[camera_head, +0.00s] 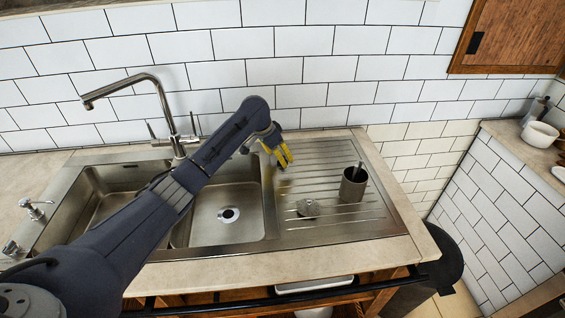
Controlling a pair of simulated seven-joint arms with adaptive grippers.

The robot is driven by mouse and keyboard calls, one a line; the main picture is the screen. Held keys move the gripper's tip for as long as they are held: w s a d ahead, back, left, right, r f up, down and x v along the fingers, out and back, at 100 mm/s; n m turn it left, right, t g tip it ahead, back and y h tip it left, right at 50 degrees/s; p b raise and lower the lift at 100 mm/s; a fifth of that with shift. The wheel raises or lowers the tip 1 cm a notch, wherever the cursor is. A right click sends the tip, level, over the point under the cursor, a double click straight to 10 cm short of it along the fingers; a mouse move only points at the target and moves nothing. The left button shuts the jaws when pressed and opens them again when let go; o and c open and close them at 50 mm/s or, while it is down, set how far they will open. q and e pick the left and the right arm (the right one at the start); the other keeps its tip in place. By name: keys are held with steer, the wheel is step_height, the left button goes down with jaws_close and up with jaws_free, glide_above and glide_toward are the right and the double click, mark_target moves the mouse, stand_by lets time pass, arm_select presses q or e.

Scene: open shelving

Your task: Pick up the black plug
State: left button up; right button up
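No plainly black plug shows. A small round grey piece with a knob on top (308,208) lies on the ribbed steel drainboard; I cannot tell whether it is the plug. My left gripper (282,158), with yellow fingers, hangs over the back left of the drainboard, behind and a little left of this piece and apart from it. Its fingers look close together, but they are too small to tell if they are open or shut. No held object shows. My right gripper is not in view.
A steel cup (353,184) with a thin item in it stands right of the round piece. A steel double sink (222,216) lies left, with a tall tap (168,112) behind it. White bowls (539,134) sit on the right counter. The drainboard's front is clear.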

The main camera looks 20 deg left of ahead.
arm_select(q)
steer(key=shift+x, duration=1.7)
steer(key=shift+w, duration=0.1)
steer(key=shift+c, duration=0.3)
steer(key=c, duration=1.2)
